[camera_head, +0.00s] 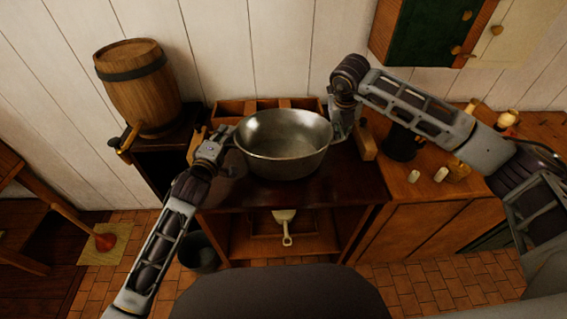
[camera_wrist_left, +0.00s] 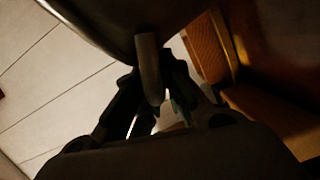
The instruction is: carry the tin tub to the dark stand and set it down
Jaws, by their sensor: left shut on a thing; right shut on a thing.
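The tin tub (camera_head: 284,160) is a round, empty metal basin, upright, in the middle of the head view. It is on or just above the dark stand (camera_head: 300,195); I cannot tell whether its base touches the top. My left gripper (camera_head: 226,142) is shut on the tub's left side. My right gripper (camera_head: 337,130) is shut on its right side, partly hidden behind the rim. In the left wrist view the tub's dark underside (camera_wrist_left: 105,22) fills the top, and a handle (camera_wrist_left: 149,68) lies between the fingers of my left gripper (camera_wrist_left: 152,95).
A wooden divided box (camera_head: 262,104) stands behind the tub. A barrel (camera_head: 138,85) with a tap is on the left. A wooden cabinet (camera_head: 440,205) with small items adjoins on the right. A scoop (camera_head: 285,222) lies on the lower shelf; a bucket (camera_head: 203,254) stands on the floor.

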